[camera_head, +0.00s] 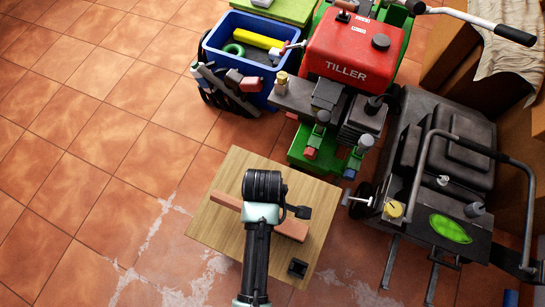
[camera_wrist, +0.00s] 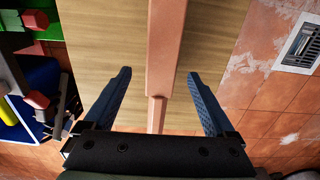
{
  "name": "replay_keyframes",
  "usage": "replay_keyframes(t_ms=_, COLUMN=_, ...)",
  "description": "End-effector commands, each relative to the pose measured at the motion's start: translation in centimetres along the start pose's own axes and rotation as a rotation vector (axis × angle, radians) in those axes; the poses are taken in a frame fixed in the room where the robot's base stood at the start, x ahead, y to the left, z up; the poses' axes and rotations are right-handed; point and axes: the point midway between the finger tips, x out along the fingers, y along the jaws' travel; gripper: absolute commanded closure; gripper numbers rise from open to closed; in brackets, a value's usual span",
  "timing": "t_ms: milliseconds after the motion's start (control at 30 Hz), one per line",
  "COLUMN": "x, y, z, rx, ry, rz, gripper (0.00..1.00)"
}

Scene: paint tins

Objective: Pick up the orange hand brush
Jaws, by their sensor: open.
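The orange hand brush (camera_head: 292,230) lies across a pale wooden board or tabletop (camera_head: 222,229) in the head view, its middle hidden by my arm. In the wrist view the brush (camera_wrist: 166,40) runs lengthwise up the picture, with a wide part at the top and a narrower handle (camera_wrist: 157,115) toward my palm. My gripper (camera_wrist: 160,75) is open, with one blue-grey finger on each side of the brush. Clear gaps show between each finger and the brush. In the head view the fingers are hidden behind my wrist.
A red and green tiller (camera_head: 343,62) and a dark grey machine (camera_head: 450,150) stand to the right and behind. A blue bin (camera_head: 222,54) with yellow and green items is behind left. A small black object (camera_head: 298,268) shows near the board's front. Tiled floor at left is clear.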

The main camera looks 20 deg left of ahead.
Motion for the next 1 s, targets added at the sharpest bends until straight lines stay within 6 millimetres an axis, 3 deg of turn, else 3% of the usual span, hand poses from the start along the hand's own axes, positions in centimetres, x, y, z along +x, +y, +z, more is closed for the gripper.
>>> replay_keyframes(t_ms=333, x=4.6, y=-0.3, z=-0.6, rx=0.000, ry=0.000, rz=0.000, gripper=0.10)
replay_keyframes(t_ms=667, x=5.2, y=-0.3, z=-0.6, rx=0.000, ry=0.000, rz=0.001, gripper=0.10)
replay_keyframes(t_ms=1000, x=5.2, y=-0.3, z=-0.6, rx=0.001, ry=0.000, rz=0.001, gripper=0.69)
